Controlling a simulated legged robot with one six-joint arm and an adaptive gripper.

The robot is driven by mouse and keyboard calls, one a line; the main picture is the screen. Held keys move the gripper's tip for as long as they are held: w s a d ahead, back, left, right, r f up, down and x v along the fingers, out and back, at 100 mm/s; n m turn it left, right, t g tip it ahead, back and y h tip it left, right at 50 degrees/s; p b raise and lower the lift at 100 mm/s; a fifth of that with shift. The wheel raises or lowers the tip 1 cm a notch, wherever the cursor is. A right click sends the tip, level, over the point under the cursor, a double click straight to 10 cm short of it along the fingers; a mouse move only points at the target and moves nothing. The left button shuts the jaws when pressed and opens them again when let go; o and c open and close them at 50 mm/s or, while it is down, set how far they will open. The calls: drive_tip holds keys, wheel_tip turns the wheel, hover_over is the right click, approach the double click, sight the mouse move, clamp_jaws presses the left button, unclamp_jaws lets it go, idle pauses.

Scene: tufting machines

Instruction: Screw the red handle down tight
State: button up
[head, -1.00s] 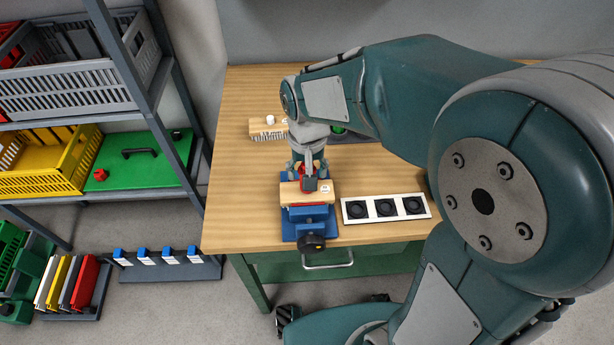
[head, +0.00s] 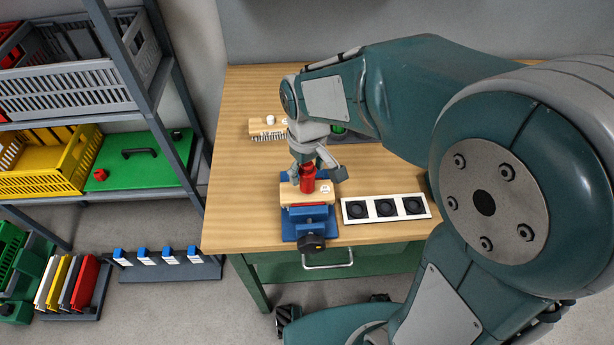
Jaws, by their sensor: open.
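The red handle (head: 308,180) stands upright on a light wooden block (head: 296,194). The block is held in a blue vise (head: 309,222) with a black knob at its front. My gripper (head: 315,172) points down at the red handle from above. Its fingers are spread open on either side of the handle, apart from it as far as I can tell. The wrist hides part of the handle's top. How far the handle is seated in the block cannot be seen.
A white tray (head: 357,221) with three black round sockets lies right of the vise. Another wooden block (head: 264,125) with a brush-like edge lies behind, left of my wrist. A shelf rack (head: 168,150) stands left of the table. The table's left front area is clear.

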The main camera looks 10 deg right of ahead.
drive_tip(key=n, duration=0.5)
drive_tip(key=shift+n, duration=0.3)
drive_tip(key=n, duration=0.5)
idle(0.4)
drive_tip(key=c, duration=0.9)
drive_tip(key=m, duration=0.3)
drive_tip(key=shift+m, duration=0.4)
drive_tip(key=m, duration=0.4)
drive_tip(key=shift+f, duration=0.1)
drive_tip(key=m, duration=0.4)
drive_tip(key=shift+s+m, duration=0.1)
drive_tip(key=shift+m, duration=0.3)
drive_tip(key=m, duration=0.4)
drive_tip(key=shift+f, duration=0.1)
